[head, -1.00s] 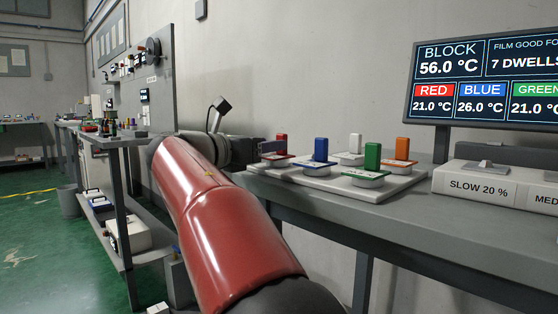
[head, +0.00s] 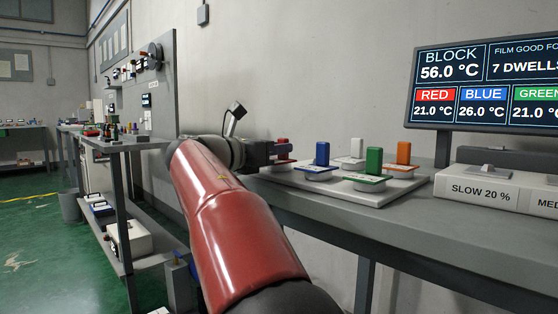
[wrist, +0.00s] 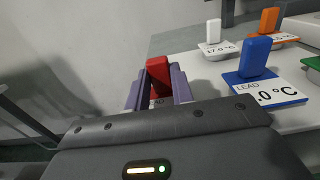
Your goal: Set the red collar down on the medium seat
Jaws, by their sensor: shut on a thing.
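The red collar (wrist: 158,72) has an upright red grip, held between the two fingers of my gripper (wrist: 158,88) in the wrist view. The fingers hide most of its base and label. In the head view the red collar (head: 282,143) shows only in part behind my gripper (head: 280,152), at the left end of the pale tray (head: 375,195). I cannot tell whether its base touches the tray. At the right edge, a white unit has a section labelled "MED" (head: 546,203), cut off by the frame; its seat is not clearly visible.
Blue (head: 321,154), green (head: 373,161), white (head: 356,147) and orange (head: 403,152) pieces stand on the tray close to my gripper's right. A "SLOW 20 %" section (head: 481,191) adjoins the MED section. A screen (head: 485,85) stands behind. Bare bench lies in front.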

